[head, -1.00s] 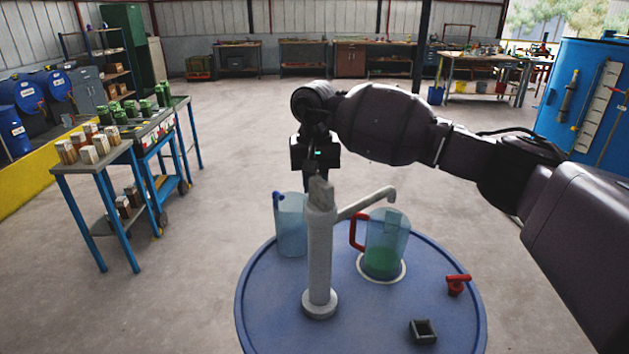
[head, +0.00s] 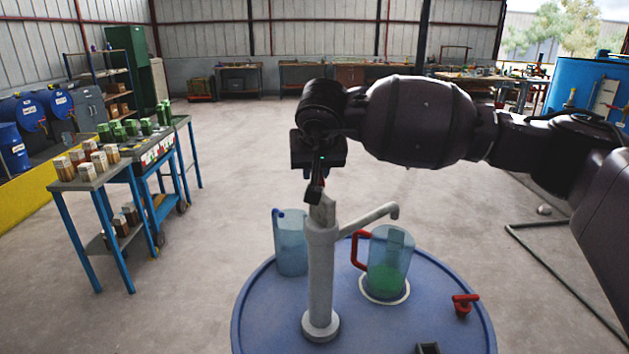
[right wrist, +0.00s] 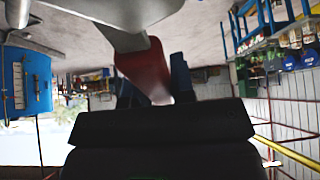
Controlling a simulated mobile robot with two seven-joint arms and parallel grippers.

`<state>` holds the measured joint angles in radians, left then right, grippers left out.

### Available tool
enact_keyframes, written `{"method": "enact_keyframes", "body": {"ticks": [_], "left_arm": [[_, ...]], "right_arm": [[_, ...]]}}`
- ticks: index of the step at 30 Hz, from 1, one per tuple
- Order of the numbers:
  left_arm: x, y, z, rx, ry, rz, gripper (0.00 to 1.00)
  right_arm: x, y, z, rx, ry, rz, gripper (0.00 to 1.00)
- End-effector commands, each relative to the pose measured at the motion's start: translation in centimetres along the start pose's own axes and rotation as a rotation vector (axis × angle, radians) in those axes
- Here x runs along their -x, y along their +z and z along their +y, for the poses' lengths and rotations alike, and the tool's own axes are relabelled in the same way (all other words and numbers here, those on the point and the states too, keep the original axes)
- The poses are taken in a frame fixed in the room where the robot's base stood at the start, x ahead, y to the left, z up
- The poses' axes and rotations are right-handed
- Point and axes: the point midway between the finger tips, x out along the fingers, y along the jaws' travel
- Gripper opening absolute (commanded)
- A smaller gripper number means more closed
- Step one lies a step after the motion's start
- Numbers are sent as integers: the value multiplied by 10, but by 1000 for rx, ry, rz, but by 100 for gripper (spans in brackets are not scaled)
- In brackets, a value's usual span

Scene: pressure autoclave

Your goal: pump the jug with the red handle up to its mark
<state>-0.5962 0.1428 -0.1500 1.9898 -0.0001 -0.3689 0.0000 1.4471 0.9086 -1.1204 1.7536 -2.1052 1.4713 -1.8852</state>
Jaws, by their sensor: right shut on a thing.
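The jug with the red handle (head: 387,278) stands on a pale round pad on the blue drum top, under the spout's end. It is clear, with green liquid in its lower part; I cannot make out its mark. The grey pump (head: 320,285) stands upright left of it, its spout (head: 368,219) reaching over the jug. My right gripper (head: 317,190) is shut on the pump handle at the top of the column. In the right wrist view a red and grey piece of the handle (right wrist: 145,68) runs down to the dark jaws. My left gripper is out of view.
A second clear bluish jug (head: 291,245), with a blue handle, stands behind the pump to the left. A red tap (head: 464,304) and a small dark square piece (head: 428,348) are on the drum top (head: 262,310). A blue-legged cart (head: 105,180) stands left; open floor surrounds the drum.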

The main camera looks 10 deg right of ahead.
Motion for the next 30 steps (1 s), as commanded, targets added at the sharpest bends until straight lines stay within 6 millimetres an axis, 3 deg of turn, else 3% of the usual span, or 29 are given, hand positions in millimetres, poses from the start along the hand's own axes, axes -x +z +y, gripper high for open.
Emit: {"method": "enact_keyframes", "body": {"ticks": [10, 27, 28, 30], "left_arm": [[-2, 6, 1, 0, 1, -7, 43], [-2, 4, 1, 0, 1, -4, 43], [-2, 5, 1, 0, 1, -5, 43], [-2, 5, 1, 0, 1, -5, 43]], "right_arm": [[16, -5, 0, 2, 0, 159, 0], [20, -6, 0, 0, 0, 190, 0], [20, -6, 0, 0, 0, 189, 26], [20, -6, 0, 0, 0, 189, 37]]}}
